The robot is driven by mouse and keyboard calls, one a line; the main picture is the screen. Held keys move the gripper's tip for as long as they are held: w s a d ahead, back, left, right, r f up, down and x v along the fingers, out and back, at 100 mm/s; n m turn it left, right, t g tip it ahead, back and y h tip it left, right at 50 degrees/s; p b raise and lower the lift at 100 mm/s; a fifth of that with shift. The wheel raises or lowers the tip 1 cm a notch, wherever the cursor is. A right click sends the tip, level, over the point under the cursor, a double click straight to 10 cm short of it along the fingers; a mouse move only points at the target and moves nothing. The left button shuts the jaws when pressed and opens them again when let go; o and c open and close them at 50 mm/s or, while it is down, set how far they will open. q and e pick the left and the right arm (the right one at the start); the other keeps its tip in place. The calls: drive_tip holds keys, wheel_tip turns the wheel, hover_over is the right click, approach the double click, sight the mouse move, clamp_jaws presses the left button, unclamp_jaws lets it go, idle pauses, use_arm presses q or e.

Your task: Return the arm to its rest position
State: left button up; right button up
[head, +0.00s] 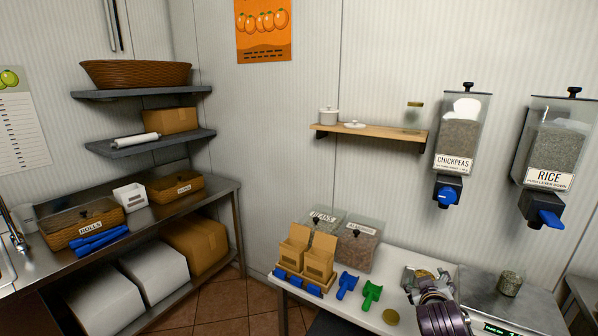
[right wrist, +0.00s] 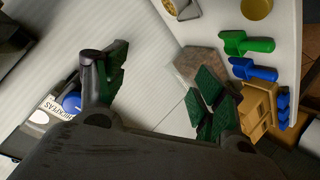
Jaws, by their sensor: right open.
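My right gripper (head: 424,278) is in the lower right of the head view, over the white table (head: 330,309). In the right wrist view its two dark fingers with green pads are spread apart (right wrist: 160,90). Nothing shows between them, so it is open and empty. It is apart from the green scoop (head: 371,294) and the blue scoop (head: 347,285), which lie on the table to its left. My arm hides part of the table's front. My left gripper is not in view.
A jar (head: 509,284) stands on a scale at the right. A gold lid (head: 390,317) lies close to my arm. Clear bins (head: 357,245) and a box holder (head: 306,258) stand at the left of the table. The chickpeas dispenser (head: 459,135) and rice dispenser (head: 553,145) hang above.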

drive_tip(key=s+a+f+g+y, duration=0.35)
drive_tip(key=s+a+f, duration=0.25)
drive_tip(key=s+f, duration=0.5)
drive_tip(key=s+a+f+g+y, duration=0.2)
drive_tip(key=s+a+f+g, duration=0.4)
drive_tip(key=s, duration=0.8)
wheel_tip(320, 180, down, 34)
drive_tip(key=s+d, duration=0.1)
drive_tip(key=s, duration=0.1)
drive_tip(key=s+d+f, duration=0.3)
drive_tip(key=s+f, duration=0.6)
drive_tip(key=s, duration=0.2)
drive_tip(key=s+d+f, duration=0.3)
drive_tip(key=s+f, duration=0.7)
drive_tip(key=shift+s+f+n+g, duration=0.3)
drive_tip(key=shift+s+n+g, duration=0.05)
drive_tip(key=shift+n+g, duration=0.1)
drive_tip(key=shift+d+h, duration=0.1)
drive_tip(key=shift+h, duration=0.15)
